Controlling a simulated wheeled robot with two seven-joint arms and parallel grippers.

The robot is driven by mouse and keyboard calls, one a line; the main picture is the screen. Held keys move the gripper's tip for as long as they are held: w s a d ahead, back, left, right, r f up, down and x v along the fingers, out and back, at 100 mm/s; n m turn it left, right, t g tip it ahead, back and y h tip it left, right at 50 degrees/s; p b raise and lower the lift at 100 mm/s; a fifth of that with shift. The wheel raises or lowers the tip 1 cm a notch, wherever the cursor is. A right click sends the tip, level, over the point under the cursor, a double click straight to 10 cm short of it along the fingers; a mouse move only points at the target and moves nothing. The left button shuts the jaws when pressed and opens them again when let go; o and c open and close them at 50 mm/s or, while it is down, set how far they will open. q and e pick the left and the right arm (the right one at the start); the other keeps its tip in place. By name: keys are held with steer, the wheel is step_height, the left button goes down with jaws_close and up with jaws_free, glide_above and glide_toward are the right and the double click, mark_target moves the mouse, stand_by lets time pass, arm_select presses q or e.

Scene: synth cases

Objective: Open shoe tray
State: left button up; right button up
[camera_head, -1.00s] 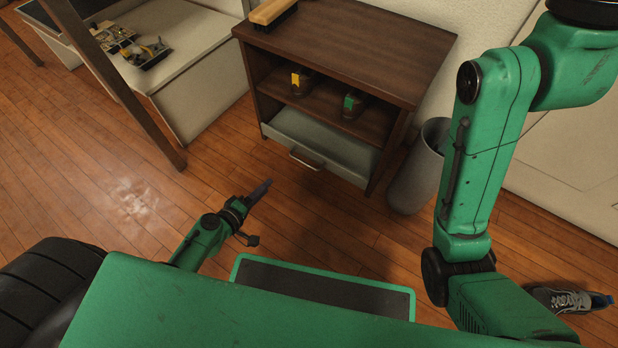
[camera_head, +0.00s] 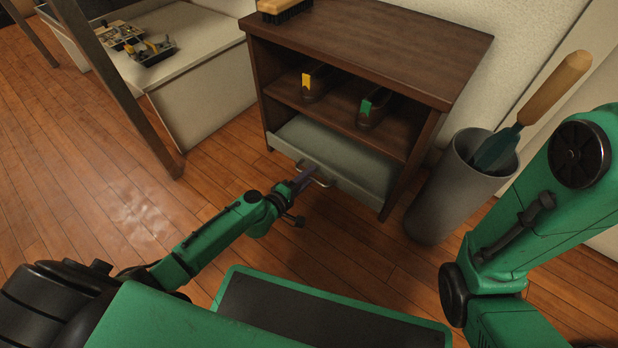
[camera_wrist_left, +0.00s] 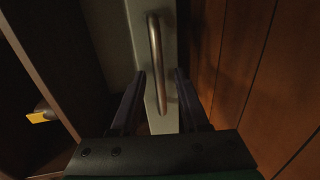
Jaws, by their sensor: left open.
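The shoe tray (camera_head: 345,172) is a grey-green tray at the bottom of the brown wooden cabinet (camera_head: 400,40). Its front carries a metal bar handle (camera_head: 322,182). The handle also shows in the left wrist view (camera_wrist_left: 156,60), between and just beyond the fingers. My left gripper (camera_head: 303,179) is at the tray front by the handle. In the left wrist view its two dark fingers (camera_wrist_left: 158,98) are apart, one on each side of the handle's line, with nothing clasped. I cannot tell whether they touch the handle. My right gripper is out of view.
Two dark shoes with a yellow tag (camera_head: 314,80) and a green tag (camera_head: 373,106) sit on the shelf above. A brush (camera_head: 285,10) lies on top. A grey bin (camera_head: 450,190) holding a wooden-handled tool (camera_head: 530,110) stands right of the cabinet. Floor in front is clear.

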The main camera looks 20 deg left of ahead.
arm_select(q)
steer(key=shift+w+d, duration=0.15)
steer(key=shift+w, duration=0.25)
steer(key=shift+c, duration=0.3)
jaws_close()
steer(key=shift+f, duration=0.1)
stand_by(0.8)
